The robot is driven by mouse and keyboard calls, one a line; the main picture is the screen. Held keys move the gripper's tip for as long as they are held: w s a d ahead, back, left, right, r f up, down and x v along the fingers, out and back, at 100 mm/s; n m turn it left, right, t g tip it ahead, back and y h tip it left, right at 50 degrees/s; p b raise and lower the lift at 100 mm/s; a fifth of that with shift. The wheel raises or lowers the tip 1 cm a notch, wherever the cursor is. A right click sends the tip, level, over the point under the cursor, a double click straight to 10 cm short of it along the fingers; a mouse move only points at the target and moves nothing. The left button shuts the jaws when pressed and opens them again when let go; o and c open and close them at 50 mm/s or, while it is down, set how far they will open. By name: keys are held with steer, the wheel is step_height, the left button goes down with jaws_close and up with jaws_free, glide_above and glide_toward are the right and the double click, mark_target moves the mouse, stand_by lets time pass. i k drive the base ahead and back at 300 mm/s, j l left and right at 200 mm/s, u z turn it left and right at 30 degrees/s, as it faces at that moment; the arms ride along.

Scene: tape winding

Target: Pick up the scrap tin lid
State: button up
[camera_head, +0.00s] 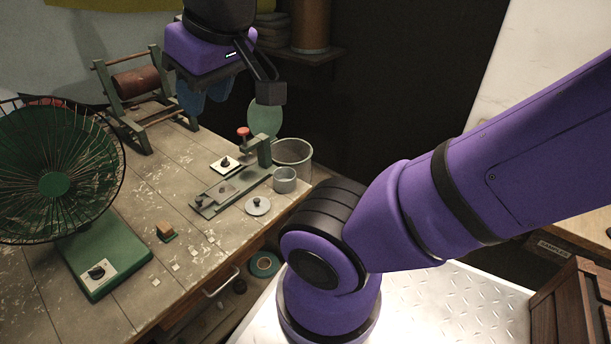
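The scrap tin lid (258,206) is a small grey disc with a dark knob on top. It lies on the worktable near its right edge. The small grey scrap tin (285,180) stands just behind and to the right of it. My gripper (206,101) hangs from the top of the picture, pointing down, well above and left of the lid.
A green-based winding fixture (228,185) with a red knob stands beside the lid. A larger grey bin (293,155) is behind the tin. A green fan (55,185) fills the left; a roller stand (138,90) is behind. Small pale pieces (192,253) lie in front.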

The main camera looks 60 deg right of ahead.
mark_target(258, 205)
steer(key=z, duration=1.25)
